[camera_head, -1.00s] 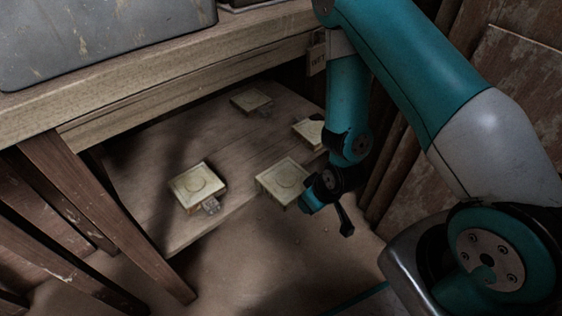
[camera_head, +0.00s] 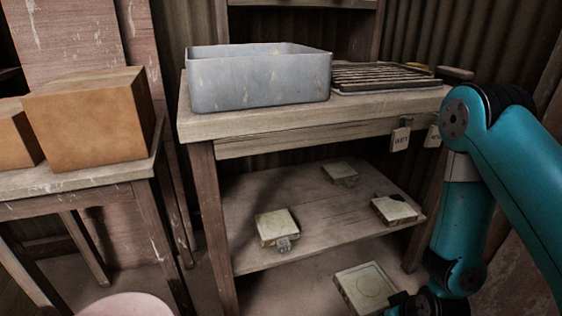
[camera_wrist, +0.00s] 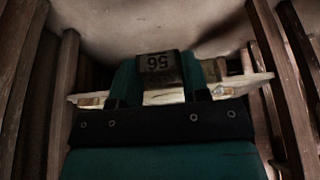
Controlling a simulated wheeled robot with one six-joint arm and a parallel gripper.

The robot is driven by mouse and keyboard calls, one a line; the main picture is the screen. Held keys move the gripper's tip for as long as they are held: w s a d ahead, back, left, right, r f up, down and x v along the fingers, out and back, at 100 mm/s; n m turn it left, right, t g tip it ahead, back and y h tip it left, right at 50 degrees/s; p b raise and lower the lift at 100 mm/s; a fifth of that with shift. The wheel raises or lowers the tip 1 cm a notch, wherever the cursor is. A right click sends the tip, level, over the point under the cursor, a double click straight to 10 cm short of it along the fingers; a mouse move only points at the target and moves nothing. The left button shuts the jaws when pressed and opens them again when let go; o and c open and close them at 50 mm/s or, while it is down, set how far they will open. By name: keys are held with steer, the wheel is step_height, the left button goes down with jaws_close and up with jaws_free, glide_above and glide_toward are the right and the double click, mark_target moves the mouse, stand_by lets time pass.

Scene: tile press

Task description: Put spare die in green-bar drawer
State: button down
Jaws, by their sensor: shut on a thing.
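My gripper (camera_wrist: 160,84) is shut on a square cream die by its dark numbered tag (camera_wrist: 158,66). The tag sits between the two fingers, its number upside down in the wrist view. The held die (camera_head: 366,287) shows at the bottom of the head view, in front of and apart from the lower shelf. My arm partly covers the fingers there. Similar dies lie on that shelf: one at left (camera_head: 277,227), one at the back (camera_head: 340,172), one at right (camera_head: 394,210). I see no green-bar drawer.
The workbench (camera_head: 300,146) carries a grey metal bin (camera_head: 262,82) and a slatted rack (camera_head: 385,76). Padlock-like tags hang at its right front. The lower shelf (camera_head: 325,215) has bare room. At left, a side table (camera_head: 75,178) holds cardboard boxes (camera_head: 92,115).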

steer(key=shift+w+a+r+p, duration=0.1)
steer(key=shift+r+p, duration=0.1)
steer(key=shift+r, duration=0.15)
steer(key=shift+w+r+p, duration=0.1)
steer(key=shift+r+p, duration=0.05)
steer(key=shift+r, duration=0.2)
steer(key=w+d+r+m+p, duration=0.1)
steer(key=w+d+r+p, duration=0.1)
steer(key=r+p, duration=1.5)
steer(key=w+d+r+m+h+p, duration=0.1)
steer(key=w+d+r+m+p, duration=0.1)
steer(key=r+p, duration=1.6)
step_height(320, 180, up, 5)
steer(key=shift+w+d+r+m, duration=0.15)
steer(key=shift+w+d+m, duration=0.15)
steer(key=shift+d, duration=0.05)
